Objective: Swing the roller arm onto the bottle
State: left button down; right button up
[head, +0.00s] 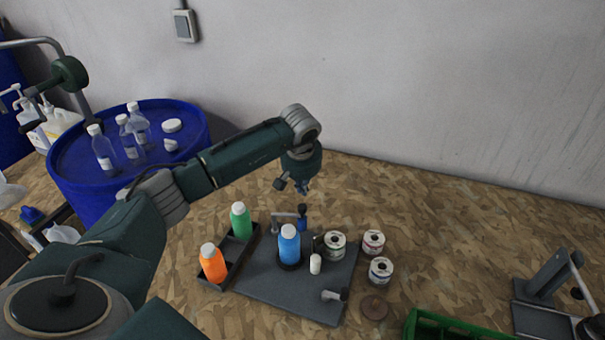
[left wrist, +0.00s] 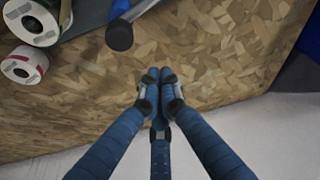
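A blue bottle (head: 289,247) with a white cap stands upright in a dark ring on a grey plate (head: 270,285). Behind it is a grey arm (head: 284,215) with a dark knob (head: 302,210); this knob seems to show in the left wrist view (left wrist: 120,36). A small white roller (head: 315,264) stands right of the bottle, beside a dark upright part. I cannot tell how the roller joins the arm. My left gripper (head: 302,188) hangs above and behind the plate, apart from the knob. In the left wrist view its fingertips (left wrist: 158,76) meet with nothing visible between them. My right gripper is out of view.
Orange (head: 213,264) and green (head: 240,221) bottles stand in a black tray left of the plate. Several label rolls (head: 373,242) stand right. A grey lever (head: 332,296) is at the plate's front right. A blue drum (head: 75,165) with clear bottles stands left. Board is clear behind the rolls.

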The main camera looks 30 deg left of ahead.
aim_at(300, 211)
pick_arm(q)
jog(key=s, duration=0.1)
jog(key=s+d, duration=0.1)
jog(key=s+p, duration=0.1)
jog(key=shift+d+r, duration=0.2)
jog(key=shift+d, duration=0.1)
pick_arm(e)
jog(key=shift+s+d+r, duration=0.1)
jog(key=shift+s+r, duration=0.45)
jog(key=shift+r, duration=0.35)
